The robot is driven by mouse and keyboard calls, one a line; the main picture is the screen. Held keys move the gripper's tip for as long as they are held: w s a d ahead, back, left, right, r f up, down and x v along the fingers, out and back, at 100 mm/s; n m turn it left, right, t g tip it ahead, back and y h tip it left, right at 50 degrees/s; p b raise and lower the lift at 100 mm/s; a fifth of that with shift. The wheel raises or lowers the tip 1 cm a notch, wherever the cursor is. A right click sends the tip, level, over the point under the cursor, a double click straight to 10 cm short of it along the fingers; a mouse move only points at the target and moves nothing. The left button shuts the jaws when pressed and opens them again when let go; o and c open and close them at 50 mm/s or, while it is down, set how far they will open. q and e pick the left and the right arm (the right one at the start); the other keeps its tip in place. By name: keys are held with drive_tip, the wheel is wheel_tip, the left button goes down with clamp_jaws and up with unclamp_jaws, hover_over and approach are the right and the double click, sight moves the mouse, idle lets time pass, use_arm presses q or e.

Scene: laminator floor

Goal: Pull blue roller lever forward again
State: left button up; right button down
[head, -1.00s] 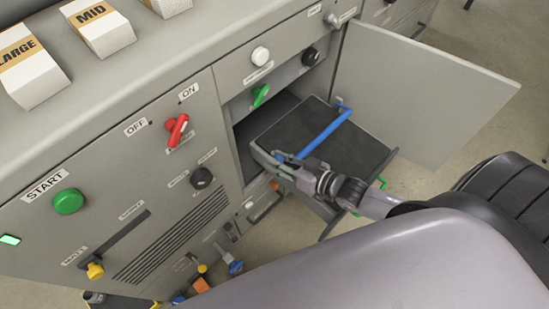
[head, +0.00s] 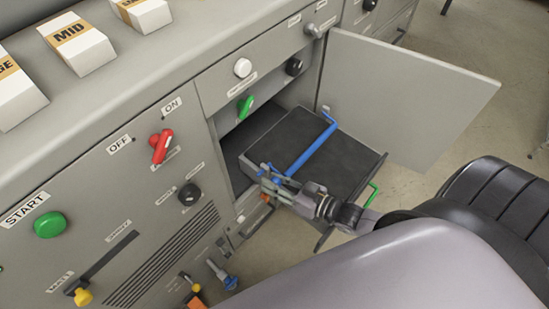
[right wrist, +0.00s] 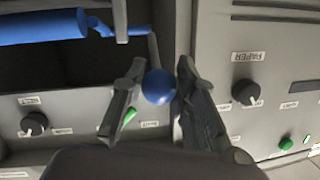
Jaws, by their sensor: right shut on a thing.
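The blue roller (head: 312,150) lies across the dark pull-out tray (head: 372,178) in the open cabinet bay. It also shows at the top left of the right wrist view (right wrist: 40,27). My right gripper (head: 270,176) is at the roller's near-left end, beside the tray's left edge. In the right wrist view its fingers (right wrist: 155,88) are shut on the round blue knob (right wrist: 158,86) of the roller lever, on a thin grey rod. The fingers partly hide the lever in the head view. My left gripper is not in view.
An open grey door (head: 410,95) stands right of the tray. The cabinet front carries a green START button (head: 50,224), a red switch (head: 161,147) and a green switch (head: 245,108). A green handle (head: 372,194) shows by the tray's right edge. Boxes lie on top.

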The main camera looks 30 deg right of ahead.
drive_tip(key=shift+s+f, duration=0.15)
drive_tip(key=shift+f, duration=0.25)
drive_tip(key=c, duration=1.6)
unclamp_jaws()
drive_tip(key=shift+c, duration=0.2)
drive_tip(key=o, duration=0.4)
drive_tip(key=shift+w+r, duration=0.15)
drive_tip(key=shift+w, duration=0.05)
drive_tip(key=shift+c, duration=0.2)
drive_tip(key=shift+r, duration=0.1)
drive_tip(key=v, duration=1.2)
